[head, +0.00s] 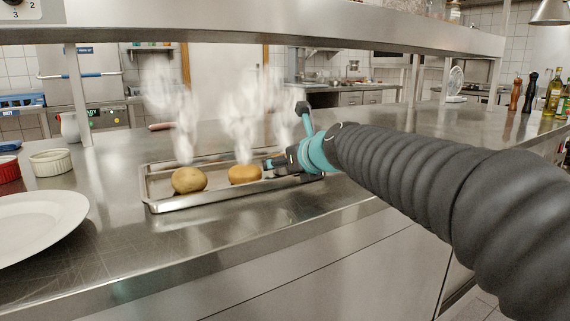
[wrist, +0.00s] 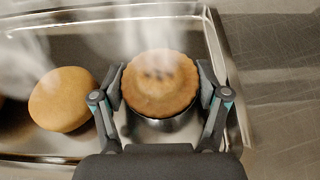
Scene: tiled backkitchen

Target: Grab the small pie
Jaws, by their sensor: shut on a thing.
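The small pie (wrist: 159,82) has a browned, crimped crust and sits in a small metal tin (wrist: 166,131) in the wrist view. My gripper (wrist: 163,92) has a finger on each side of the pie and is shut on it, at the right end of the metal tray (wrist: 221,65). In the head view my gripper (head: 270,165) reaches over the tray (head: 170,207) from the right, and the pie is hidden behind it. Two round golden buns, one left (head: 189,180) and one nearer my gripper (head: 244,174), lie on the tray. Steam rises above the tray.
A white plate (head: 38,224) lies at the left, with a white ramekin (head: 51,162) and a red one (head: 8,169) behind it. A steel shelf (head: 250,28) spans above the counter. The counter in front of the tray is clear. Bottles (head: 553,93) stand far right.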

